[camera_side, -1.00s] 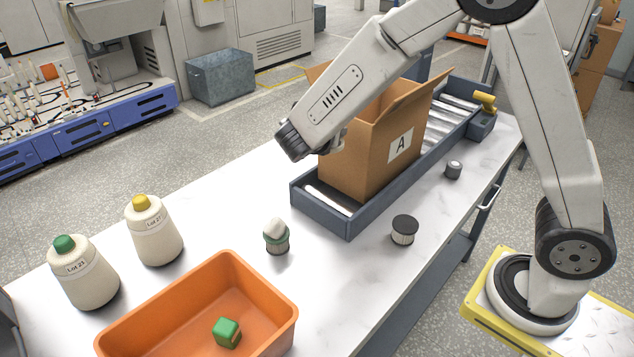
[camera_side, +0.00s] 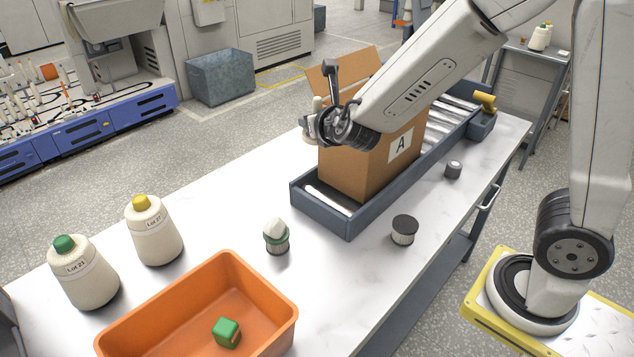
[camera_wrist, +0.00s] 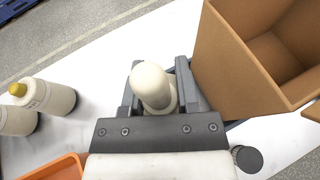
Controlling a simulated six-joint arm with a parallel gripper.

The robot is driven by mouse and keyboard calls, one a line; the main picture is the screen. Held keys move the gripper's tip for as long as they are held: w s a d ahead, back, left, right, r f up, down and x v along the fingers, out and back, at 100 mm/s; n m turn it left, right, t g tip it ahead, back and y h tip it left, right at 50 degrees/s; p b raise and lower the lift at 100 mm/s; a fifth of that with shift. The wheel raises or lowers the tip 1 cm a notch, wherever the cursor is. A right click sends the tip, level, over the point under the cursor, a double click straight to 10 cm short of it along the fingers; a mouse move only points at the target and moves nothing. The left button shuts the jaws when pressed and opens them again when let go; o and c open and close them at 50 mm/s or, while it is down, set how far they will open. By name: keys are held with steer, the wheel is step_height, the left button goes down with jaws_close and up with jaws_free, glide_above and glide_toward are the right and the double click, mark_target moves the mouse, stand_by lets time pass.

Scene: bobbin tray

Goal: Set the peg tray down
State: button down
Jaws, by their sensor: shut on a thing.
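My gripper (camera_wrist: 153,95) is shut on a plain white rounded bobbin-like piece (camera_wrist: 150,82), which stands between the two grey fingers in the wrist view. In the side view my gripper (camera_side: 314,122) is above the table, just left of the open cardboard box marked A (camera_side: 352,165), and the held piece is only partly visible. I cannot pick out a peg tray in either view.
The box stands on a grey roller conveyor (camera_side: 325,212). The middle of the white table (camera_side: 215,265) has free room.

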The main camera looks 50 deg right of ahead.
steer(key=shift+s+a+f+n+y, duration=0.2)
steer(key=shift+a+n+y, duration=0.1)
steer(key=s+a+f, duration=0.4)
steer(key=a+f, duration=0.2)
steer(key=f, duration=0.3)
steer(key=m+g+h, duration=0.2)
steer(key=m+h, duration=0.1)
glide_above(341, 279)
step_height(341, 279, down, 8)
steer(key=shift+f, duration=0.2)
steer(key=shift+f, duration=0.1)
steer(key=shift+f, duration=1.9)
steer(key=shift+f, duration=0.15)
steer(key=shift+f, duration=1.85)
steer(key=shift+f, duration=0.15)
